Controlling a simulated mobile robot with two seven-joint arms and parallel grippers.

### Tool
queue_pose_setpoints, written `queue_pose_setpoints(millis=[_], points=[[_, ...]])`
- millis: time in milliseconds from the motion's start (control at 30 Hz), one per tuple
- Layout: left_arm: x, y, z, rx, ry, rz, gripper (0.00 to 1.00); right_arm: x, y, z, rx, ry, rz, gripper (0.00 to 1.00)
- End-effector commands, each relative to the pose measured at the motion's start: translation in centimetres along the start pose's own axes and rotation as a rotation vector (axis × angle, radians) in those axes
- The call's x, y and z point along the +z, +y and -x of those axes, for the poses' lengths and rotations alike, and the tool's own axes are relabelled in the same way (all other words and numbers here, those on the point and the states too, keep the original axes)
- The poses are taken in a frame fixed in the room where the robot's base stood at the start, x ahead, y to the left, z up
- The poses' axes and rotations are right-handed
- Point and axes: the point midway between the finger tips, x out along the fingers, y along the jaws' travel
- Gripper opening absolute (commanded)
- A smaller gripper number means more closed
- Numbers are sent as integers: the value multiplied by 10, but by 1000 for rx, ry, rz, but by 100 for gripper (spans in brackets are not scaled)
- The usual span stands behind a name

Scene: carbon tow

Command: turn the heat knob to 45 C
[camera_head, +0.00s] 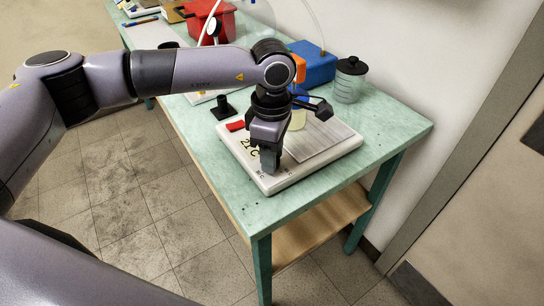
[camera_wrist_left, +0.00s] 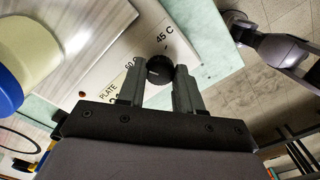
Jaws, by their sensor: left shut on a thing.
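The white hot plate (camera_head: 330,158) sits near the table's front corner, with "21 C" printed on its front edge. My left gripper (camera_head: 270,160) points down over its front side. In the left wrist view the black round heat knob (camera_wrist_left: 159,69) is between the two fingers of my left gripper (camera_wrist_left: 158,88), which are shut on it. The marking "45 C" (camera_wrist_left: 163,40) is printed beside the knob, and "PLATE" is printed nearby. A faint light mark shows on the knob, but I cannot tell where it points. The gripper hides the knob in the head view. My right gripper is not in view.
A beaker with yellow content (camera_head: 297,118) stands on the plate. A lidded glass jar (camera_head: 349,82), a blue box (camera_head: 315,66) and a red container (camera_head: 211,22) stand behind. A small black stand (camera_head: 223,108) and a red piece (camera_head: 235,126) are at the plate's left. The table's right corner is clear.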

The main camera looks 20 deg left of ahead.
Motion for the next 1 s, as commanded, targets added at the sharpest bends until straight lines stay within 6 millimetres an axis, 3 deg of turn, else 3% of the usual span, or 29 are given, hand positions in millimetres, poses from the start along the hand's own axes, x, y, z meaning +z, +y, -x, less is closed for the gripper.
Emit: queue_pose_setpoints(millis=[600, 1000], points=[[0, 1, -1, 2, -2, 586, 4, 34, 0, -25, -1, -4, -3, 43], [0, 1, 0, 3, -2, 966, 4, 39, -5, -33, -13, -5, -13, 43]])
